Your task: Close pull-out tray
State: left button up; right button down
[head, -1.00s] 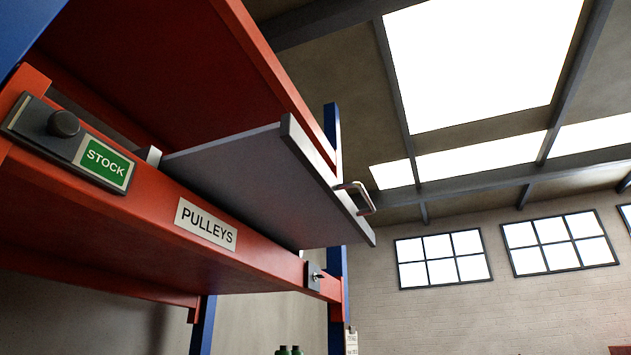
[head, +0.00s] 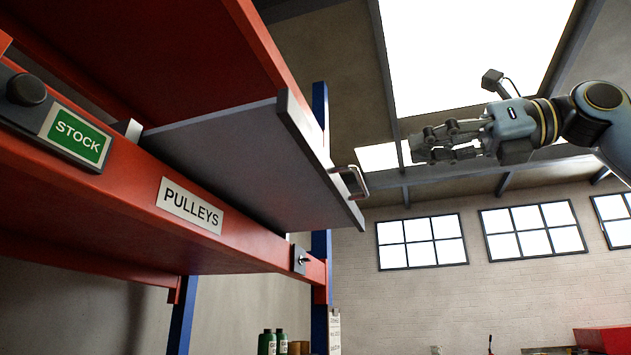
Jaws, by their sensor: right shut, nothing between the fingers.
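The grey pull-out tray (head: 225,150) sticks out from the red shelf above the PULLEYS label (head: 190,205). I see it from below. Its front panel (head: 315,155) carries a metal handle (head: 352,183) at the right. My right gripper (head: 418,146) comes in from the right and points left. It is shut and empty, up and to the right of the handle and apart from it in the picture. My left gripper is not in view.
The red shelf beam (head: 140,195) carries a green STOCK sign (head: 77,135) with a black knob (head: 26,89) and a small latch-like fitting (head: 300,259). Blue uprights (head: 320,110) stand behind. Green bottles (head: 267,342) sit low. The space around my right gripper looks clear.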

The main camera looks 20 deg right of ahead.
jog(key=r, duration=0.1)
jog(key=p, duration=0.6)
send_near(314, 152)
jog(key=x, duration=0.6)
jog(key=shift+r, duration=0.15)
jog(key=shift+w+a, duration=0.45)
jog(key=shift+a, duration=0.05)
